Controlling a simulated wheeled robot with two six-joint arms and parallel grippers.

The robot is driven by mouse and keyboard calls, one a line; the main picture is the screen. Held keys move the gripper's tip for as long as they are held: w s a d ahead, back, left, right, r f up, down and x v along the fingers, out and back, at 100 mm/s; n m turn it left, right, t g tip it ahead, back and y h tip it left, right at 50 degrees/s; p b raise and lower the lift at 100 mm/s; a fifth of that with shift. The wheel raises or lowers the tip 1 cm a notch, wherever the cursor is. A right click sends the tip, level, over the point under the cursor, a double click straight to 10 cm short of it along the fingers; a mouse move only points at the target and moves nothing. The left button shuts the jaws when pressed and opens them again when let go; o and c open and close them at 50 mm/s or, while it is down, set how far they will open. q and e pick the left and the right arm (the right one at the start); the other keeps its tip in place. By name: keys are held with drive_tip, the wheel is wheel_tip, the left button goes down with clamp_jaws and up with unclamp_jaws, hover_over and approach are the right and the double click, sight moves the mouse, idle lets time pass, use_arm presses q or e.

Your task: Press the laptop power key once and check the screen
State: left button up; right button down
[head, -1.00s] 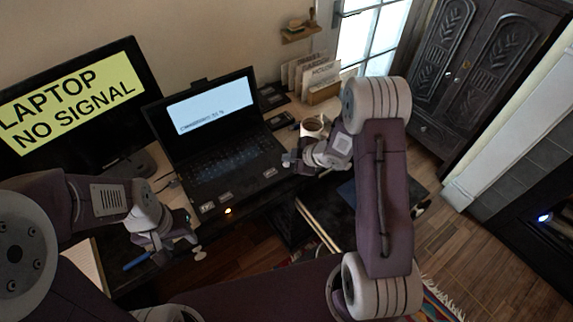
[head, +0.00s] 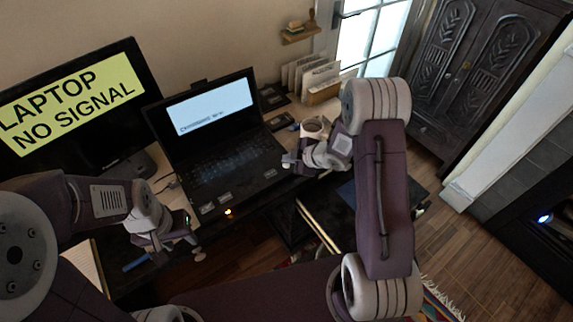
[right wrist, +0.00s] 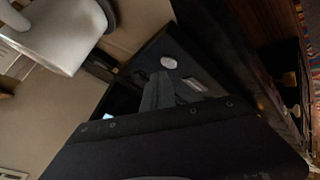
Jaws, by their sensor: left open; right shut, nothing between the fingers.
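The laptop (head: 262,168) stands open on the desk, its screen (head: 212,105) lit pale blue with a short line of text too small to read. Its power key cannot be made out. My right gripper (head: 289,162) is shut and empty at the right edge of the keyboard deck; whether it touches cannot be told. In the right wrist view, grey gripper fingers (right wrist: 160,92) show against dark surfaces. My left gripper (head: 194,241) is open and empty over the desk's front edge, left of the laptop. The monitor (head: 75,100) reads "LAPTOP NO SIGNAL" on yellow.
A white mug (head: 314,124) stands just behind my right gripper. A box of upright cards (head: 318,82) and a dark phone-like object (head: 280,121) lie behind. A notebook (head: 82,268) and blue pen (head: 135,264) are at the front left.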

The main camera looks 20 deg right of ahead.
sight(288, 166)
drive_tip(key=shift+f, duration=0.1)
idle(0.5)
drive_tip(key=shift+f+b, duration=0.35)
drive_tip(key=shift+f, duration=0.15)
idle(0.3)
drive_tip(key=shift+r+p, duration=0.5)
drive_tip(key=shift+r, duration=0.15)
wheel_tip(288, 166, up, 6)
drive_tip(key=p, duration=0.5)
drive_tip(key=shift+p, duration=0.3)
